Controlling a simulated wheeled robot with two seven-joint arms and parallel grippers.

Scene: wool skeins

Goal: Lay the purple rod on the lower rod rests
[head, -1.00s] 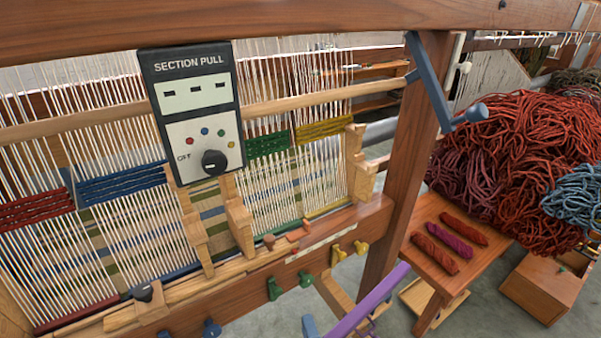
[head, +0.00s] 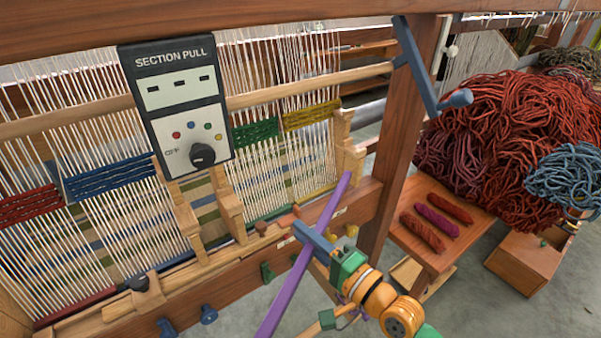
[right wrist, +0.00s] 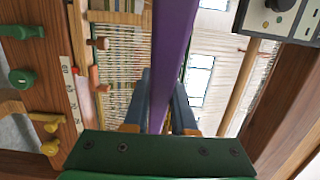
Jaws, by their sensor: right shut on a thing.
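The purple rod (head: 287,288) slants in front of the loom in the head view, its upper end near the right wooden bracket and its lower end running off the bottom edge. My right gripper (head: 305,236) is shut on the rod. In the right wrist view, the purple rod (right wrist: 171,50) passes between the blue fingers of the gripper (right wrist: 168,112). Notched wooden brackets stand along the loom's front beam: a left one (head: 178,212), a middle one (head: 229,208) and a right one (head: 347,152). I cannot tell which are the lower rod rests. My left gripper is out of view.
The control box (head: 177,105) marked SECTION PULL hangs before the warp threads. A wooden post (head: 400,130) with a blue crank (head: 425,75) stands right of the rod. Beyond it are a side table (head: 410,240) with small skeins and a large red wool heap (head: 510,140).

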